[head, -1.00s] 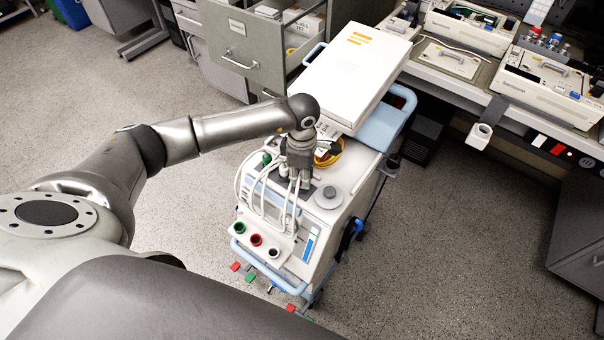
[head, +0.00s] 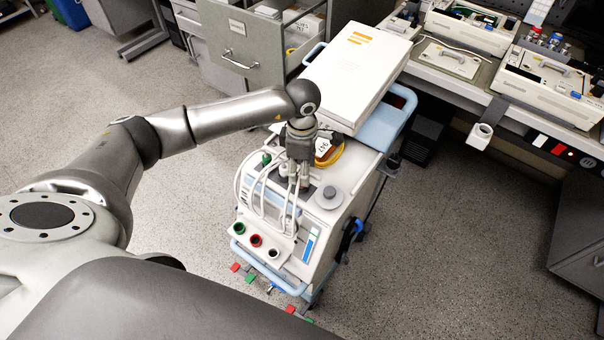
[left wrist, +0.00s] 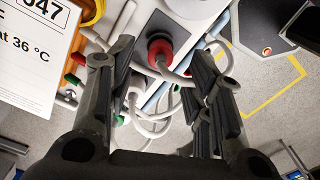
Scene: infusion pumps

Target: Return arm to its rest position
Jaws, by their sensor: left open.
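My left arm (head: 225,118) reaches in from the left in the head view, with its wrist over a white medical cart (head: 325,225). My left gripper (head: 292,184) points down at the cart's top among white cables (head: 250,185). In the left wrist view the gripper (left wrist: 160,95) is open. A red connector (left wrist: 160,50) with a white cable shows between and beyond its fingers, apart from them as far as I can tell. A printed label (left wrist: 32,50) and a yellow rim (left wrist: 92,12) are at the upper left. My right gripper is not in view.
A large white box (head: 352,75) lies on the cart's rear. A grey cabinet with an open drawer (head: 290,40) stands behind. A workbench with devices (head: 545,85) runs along the right. Red, green and black sockets (head: 256,240) are on the cart front. Floor (head: 460,260) is clear at the right.

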